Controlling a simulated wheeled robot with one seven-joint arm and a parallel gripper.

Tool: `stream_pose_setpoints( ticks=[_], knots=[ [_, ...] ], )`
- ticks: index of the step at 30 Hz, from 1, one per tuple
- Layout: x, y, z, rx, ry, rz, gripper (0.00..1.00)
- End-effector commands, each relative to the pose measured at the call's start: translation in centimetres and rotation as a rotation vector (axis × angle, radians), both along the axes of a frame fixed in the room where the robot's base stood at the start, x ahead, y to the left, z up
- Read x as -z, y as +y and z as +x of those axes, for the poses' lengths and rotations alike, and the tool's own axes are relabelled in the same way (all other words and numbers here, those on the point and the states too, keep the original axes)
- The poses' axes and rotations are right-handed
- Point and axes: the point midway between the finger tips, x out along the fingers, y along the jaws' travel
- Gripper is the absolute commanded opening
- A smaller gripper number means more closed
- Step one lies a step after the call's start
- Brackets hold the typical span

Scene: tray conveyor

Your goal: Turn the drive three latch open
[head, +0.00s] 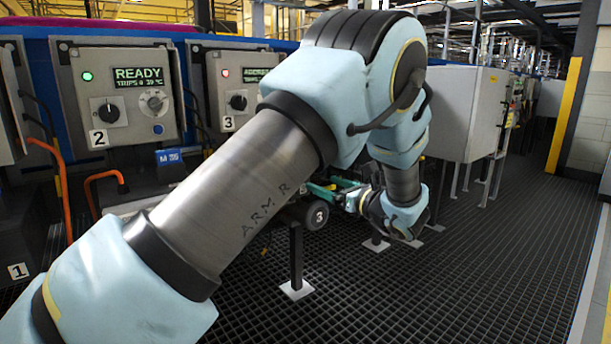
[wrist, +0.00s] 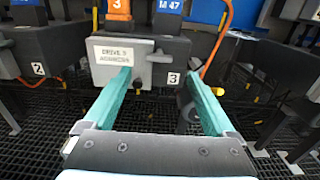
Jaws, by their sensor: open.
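In the wrist view the drive three box (wrist: 118,77) is grey, with a white label reading "DRIVE 3" over a blurred second line. A small dark grey fitting (wrist: 159,57) on its front, right of the label, looks like the latch; I cannot tell its turn position clearly. A "3" plate (wrist: 173,78) sits below it. My gripper (wrist: 158,80) is open, its teal fingers on either side of the fitting and nothing between them. Contact cannot be told. In the head view my gripper (head: 325,189) is small beside a round part marked 3 (head: 318,214); my arm hides much of the drive.
Control box 2 (head: 124,90) shows READY and a green light. Control box 3 (head: 236,80) shows a red light and is partly hidden by my arm. Orange cables (head: 105,176) hang nearby, one also close right in the wrist view (wrist: 217,42). The grated floor (head: 500,235) at right is clear.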

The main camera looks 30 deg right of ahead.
Motion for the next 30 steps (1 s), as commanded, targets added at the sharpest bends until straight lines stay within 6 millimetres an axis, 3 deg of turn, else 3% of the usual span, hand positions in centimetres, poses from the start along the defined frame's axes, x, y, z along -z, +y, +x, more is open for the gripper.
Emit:
stream_pose_setpoints(
  ticks=[6,12,25,30],
  knots=[
    [0.3,0.9,4.2,-0.004,0.002,-0.001,0.9],
    [0.2,1.5,7.0,-0.003,0.003,-0.003,0.9],
    [0.0,1.6,8.0,-0.001,0.003,-0.002,0.9],
    [0.0,1.6,8.0,-0.001,0.003,-0.002,0.73]
  ],
)
